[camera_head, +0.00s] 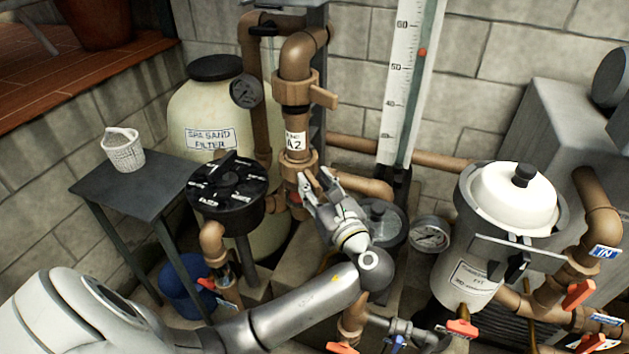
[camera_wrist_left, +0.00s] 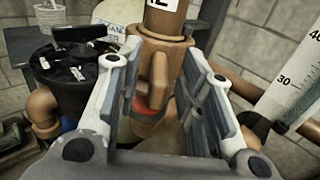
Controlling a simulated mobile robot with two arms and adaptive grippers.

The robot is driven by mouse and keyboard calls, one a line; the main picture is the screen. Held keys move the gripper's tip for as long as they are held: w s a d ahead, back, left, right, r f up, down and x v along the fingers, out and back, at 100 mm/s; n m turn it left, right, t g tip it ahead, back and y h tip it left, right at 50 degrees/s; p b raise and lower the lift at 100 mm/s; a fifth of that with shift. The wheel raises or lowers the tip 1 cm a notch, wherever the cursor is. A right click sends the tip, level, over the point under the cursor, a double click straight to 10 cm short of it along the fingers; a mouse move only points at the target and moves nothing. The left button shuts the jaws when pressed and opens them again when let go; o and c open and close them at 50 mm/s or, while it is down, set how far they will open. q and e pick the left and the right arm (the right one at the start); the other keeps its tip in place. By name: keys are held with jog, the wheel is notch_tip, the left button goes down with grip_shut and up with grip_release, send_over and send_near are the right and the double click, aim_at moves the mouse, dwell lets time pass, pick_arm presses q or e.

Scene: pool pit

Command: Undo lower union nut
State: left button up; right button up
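The lower union nut (camera_head: 296,163) is a brown collar on the vertical pipe, just below the white A2 label. In the left wrist view the nut (camera_wrist_left: 173,55) shows with a lug (camera_wrist_left: 157,88) pointing toward the camera. My left gripper (camera_head: 316,180) is at the nut, reaching it from the lower right in the head view. In the wrist view its two fingers (camera_wrist_left: 161,62) stand apart, one on each side of the lug, with gaps visible. I cannot tell whether a finger touches the nut. My right gripper is not in view.
An upper union nut (camera_head: 296,92) with lugs sits higher on the pipe. A black multiport valve (camera_head: 228,188) stands close left. A gauge board (camera_head: 408,80), a dark round lid (camera_head: 383,222) and a pressure gauge (camera_head: 430,234) are right of the pipe. A white-lidded pot (camera_head: 515,195) stands further right.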

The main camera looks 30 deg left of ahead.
pick_arm(q)
jog(key=shift+w+a, duration=0.2)
jog(key=shift+a, duration=0.15)
jog(key=shift+c, duration=0.3)
grip_shut()
